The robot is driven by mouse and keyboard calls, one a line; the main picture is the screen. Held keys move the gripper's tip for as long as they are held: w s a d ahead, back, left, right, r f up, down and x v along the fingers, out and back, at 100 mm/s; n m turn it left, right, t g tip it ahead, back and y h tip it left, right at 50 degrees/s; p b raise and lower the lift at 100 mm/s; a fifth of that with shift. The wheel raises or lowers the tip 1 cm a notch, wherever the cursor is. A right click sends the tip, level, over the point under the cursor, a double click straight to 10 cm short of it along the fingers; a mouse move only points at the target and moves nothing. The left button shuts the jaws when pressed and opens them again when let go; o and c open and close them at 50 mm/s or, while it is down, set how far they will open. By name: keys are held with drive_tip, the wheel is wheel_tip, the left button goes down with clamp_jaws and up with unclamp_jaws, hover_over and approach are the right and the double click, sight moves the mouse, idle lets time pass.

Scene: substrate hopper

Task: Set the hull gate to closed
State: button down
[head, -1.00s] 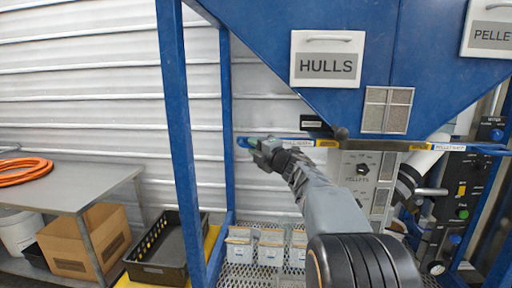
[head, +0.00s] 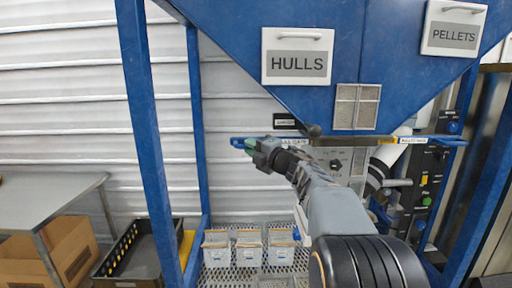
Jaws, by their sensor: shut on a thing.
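The hull gate is a flat slide bar with a blue end and a label strip (head: 298,141), under the blue hopper below the HULLS sign (head: 297,57). My gripper (head: 253,147) is at the bar's left, blue end, shut on the hull gate. Green shows at the gripper's tip. The jaws and part of the bar overlap, so the exact contact is hidden. A small dark plate (head: 286,121) sits just above the bar, and a dark round knob (head: 314,130) is at the hopper's lower edge.
A second labelled bar, the pellet gate (head: 412,140), is at the right. A blue frame post (head: 150,150) stands left of my arm. White bins (head: 249,250) stand on mesh below. A control panel (head: 425,190) is at right.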

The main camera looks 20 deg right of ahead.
drive_tip(key=shift+d, duration=0.1)
drive_tip(key=c, duration=1.2)
unclamp_jaws()
drive_tip(key=shift+s+d, duration=0.1)
drive_tip(key=shift+d, duration=0.05)
drive_tip(key=shift+o, duration=0.5)
drive_tip(key=shift+s+d+f, duration=0.1)
drive_tip(key=shift+s+d, duration=0.05)
drive_tip(key=shift+s, duration=0.1)
drive_tip(key=b+v, duration=0.3)
drive_tip(key=v, duration=1)
drive_tip(key=shift+b, duration=0.35)
